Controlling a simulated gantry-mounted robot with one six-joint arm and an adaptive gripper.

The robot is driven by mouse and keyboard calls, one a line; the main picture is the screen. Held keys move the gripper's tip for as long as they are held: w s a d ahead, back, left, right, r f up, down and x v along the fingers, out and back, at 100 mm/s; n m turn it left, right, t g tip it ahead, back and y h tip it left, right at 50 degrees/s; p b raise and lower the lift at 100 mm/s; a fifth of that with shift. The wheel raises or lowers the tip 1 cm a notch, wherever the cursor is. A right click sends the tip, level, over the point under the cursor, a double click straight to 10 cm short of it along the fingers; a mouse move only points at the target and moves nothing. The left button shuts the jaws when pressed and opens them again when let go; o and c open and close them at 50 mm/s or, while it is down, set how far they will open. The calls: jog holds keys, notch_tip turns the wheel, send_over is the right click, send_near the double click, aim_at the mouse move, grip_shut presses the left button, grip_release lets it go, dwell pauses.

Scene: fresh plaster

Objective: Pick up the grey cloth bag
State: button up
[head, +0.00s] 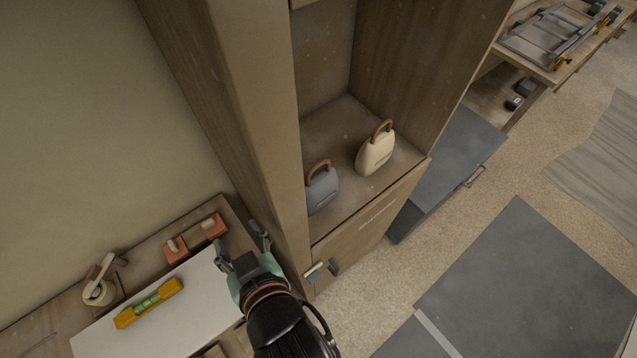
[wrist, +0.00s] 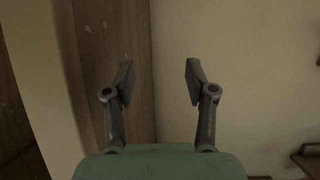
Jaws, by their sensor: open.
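The grey cloth bag (head: 321,189) stands on the cabinet shelf, with a brown handle on top. A cream bag (head: 375,152) of similar shape stands behind it to the right on the same shelf. My gripper (head: 243,246) is outside the cabinet, to the lower left of the grey bag and apart from it. In the wrist view my gripper (wrist: 158,80) is open and empty, with its fingers toward the cabinet's wooden side and the wall. Neither bag shows in the wrist view.
The cabinet's side panel (head: 235,120) stands between my gripper and the shelf (head: 345,130). At left, a workbench holds a white board (head: 205,305), a yellow level (head: 148,303), orange blocks (head: 175,250) and a tape roll (head: 98,291). Carpeted floor (head: 455,240) lies at right.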

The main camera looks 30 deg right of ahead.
dwell(0.4)
jog(key=o, duration=0.8)
jog(key=shift+o, duration=0.2)
